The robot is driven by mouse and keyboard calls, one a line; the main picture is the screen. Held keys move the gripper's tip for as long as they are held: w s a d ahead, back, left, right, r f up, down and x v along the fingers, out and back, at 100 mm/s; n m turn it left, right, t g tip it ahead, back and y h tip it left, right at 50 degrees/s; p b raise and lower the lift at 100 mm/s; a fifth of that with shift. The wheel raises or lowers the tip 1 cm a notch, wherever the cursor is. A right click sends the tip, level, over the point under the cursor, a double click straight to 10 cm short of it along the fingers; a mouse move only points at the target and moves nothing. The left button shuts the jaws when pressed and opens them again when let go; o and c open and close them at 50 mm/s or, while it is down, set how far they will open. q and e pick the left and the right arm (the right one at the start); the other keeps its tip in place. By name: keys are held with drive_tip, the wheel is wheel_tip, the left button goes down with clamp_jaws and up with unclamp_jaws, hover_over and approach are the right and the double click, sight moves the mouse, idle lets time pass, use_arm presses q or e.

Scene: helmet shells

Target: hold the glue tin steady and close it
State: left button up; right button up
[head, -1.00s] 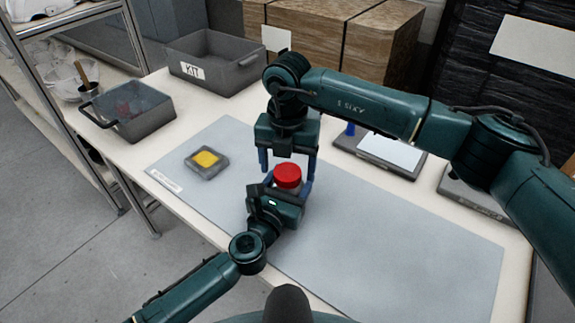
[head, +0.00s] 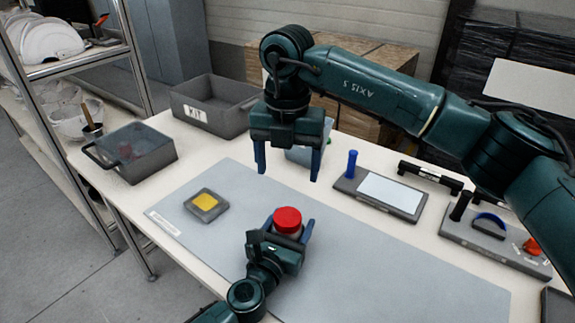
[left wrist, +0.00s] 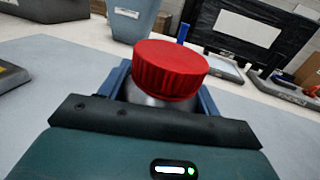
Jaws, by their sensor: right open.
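The glue tin (left wrist: 150,97) has a metal body and a ribbed red lid (head: 287,219), which sits on top of it. The lid also shows large in the left wrist view (left wrist: 170,70). My left gripper (head: 290,231) has its blue fingers on either side of the tin's body, which stands upright on the grey mat. Its body blocks the lower part of the tin. My right gripper (head: 288,168) is open and empty, fingers pointing down, above and behind the tin and apart from the lid.
The grey mat (head: 400,265) is clear at right. A yellow-topped square pad (head: 205,205) lies at left. Tool boards (head: 385,193) line the back right edge.

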use_arm(q)
drive_tip(key=o, duration=0.5)
drive_tip(key=shift+o, duration=0.2)
drive_tip(key=v, duration=1.2)
drive_tip(key=shift+a+f+b, duration=0.1)
drive_tip(key=shift+b, duration=0.2)
drive_tip(key=shift+s+a, duration=0.2)
drive_tip(key=shift+s, duration=0.3)
